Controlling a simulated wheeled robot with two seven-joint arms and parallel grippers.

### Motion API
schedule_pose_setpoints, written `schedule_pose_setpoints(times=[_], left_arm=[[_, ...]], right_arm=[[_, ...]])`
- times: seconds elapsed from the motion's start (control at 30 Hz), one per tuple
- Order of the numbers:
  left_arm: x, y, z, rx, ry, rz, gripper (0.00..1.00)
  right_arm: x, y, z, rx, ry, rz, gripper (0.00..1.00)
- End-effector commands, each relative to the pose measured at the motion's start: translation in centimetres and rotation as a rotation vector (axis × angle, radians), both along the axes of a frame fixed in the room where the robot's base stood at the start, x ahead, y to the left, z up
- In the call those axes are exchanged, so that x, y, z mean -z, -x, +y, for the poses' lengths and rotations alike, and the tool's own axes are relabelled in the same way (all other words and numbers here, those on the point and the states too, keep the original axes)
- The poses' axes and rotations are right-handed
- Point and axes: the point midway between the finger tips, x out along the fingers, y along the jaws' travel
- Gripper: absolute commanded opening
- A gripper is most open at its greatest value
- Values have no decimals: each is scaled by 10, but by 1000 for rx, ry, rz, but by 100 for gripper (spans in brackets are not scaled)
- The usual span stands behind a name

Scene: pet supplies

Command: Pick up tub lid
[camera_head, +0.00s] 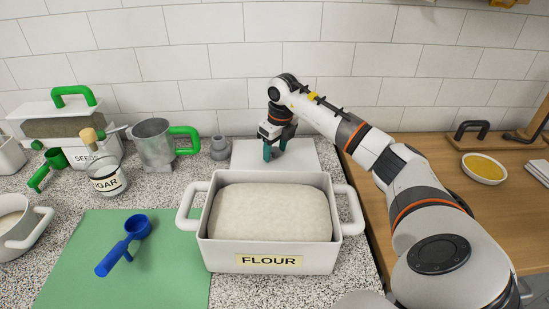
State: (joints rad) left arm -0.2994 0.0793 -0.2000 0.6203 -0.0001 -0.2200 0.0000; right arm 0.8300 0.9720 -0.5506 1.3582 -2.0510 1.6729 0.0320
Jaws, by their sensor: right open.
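The white flour tub (270,262) stands open in the middle of the counter, with a pale heap of flour (270,210) inside. A flat white slab that looks like its lid (304,158) lies on the counter behind the tub, near the tiled wall. My right gripper (275,152) points down over this lid with its teal fingers apart. No object shows between the fingers. I cannot tell whether the fingertips touch the lid, and any handle on it is not clear. My left gripper is out of view.
A blue scoop (124,246) lies on a green mat (165,285). A yellow-filled bowl (484,168) is on the wooden counter at right.

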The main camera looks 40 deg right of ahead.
Motion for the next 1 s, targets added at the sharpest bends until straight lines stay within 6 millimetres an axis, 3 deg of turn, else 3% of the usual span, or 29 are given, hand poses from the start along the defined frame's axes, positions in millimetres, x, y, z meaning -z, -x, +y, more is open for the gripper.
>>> schedule_pose_setpoints(times=[0.07,0.33,0.67,1.0], left_arm=[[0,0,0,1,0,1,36],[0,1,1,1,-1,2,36],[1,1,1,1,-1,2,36],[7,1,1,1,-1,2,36]], right_arm=[[0,0,0,0,0,0,47],[0,0,0,0,0,0,3],[-10,-1,0,0,1,-4,2],[-75,-1,0,-1,0,-6,2]])
